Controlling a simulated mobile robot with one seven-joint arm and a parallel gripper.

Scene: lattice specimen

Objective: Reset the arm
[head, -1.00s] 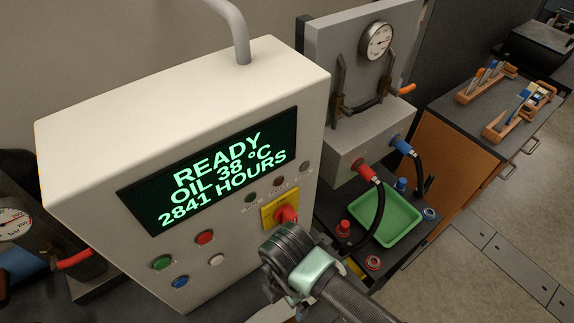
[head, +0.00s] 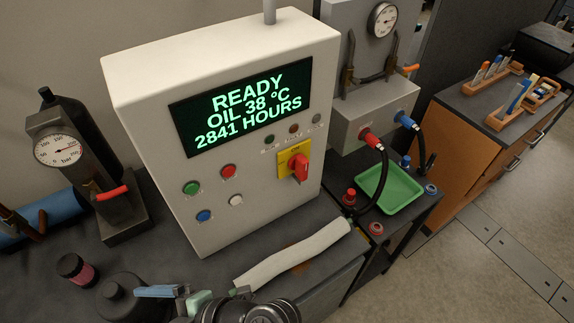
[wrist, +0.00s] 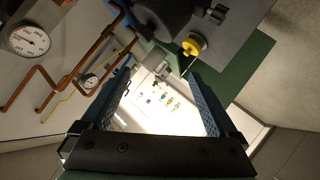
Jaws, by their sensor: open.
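In the wrist view my gripper (wrist: 160,76) is open, its two blue fingers spread apart with nothing between them. A brightly lit pale surface with several small coloured marks lies beyond the fingers. In the head view part of my arm shows at the bottom edge, low in front of the white control box (head: 140,120). My gripper is mostly cut off or hidden there. The box display (head: 240,105) reads READY, OIL 38 °C, 2841 HOURS. A red rotary switch (head: 300,168) sits on a yellow plate at its right. Several coloured buttons are on its front.
A pale rolled cloth (head: 295,255) lies on the dark bench in front of the box. A round gauge (head: 58,149) stands at left. A green tray (head: 390,190) and hose couplings are at right. A yellow knob (wrist: 193,45) and copper pipes (wrist: 50,75) show in the wrist view.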

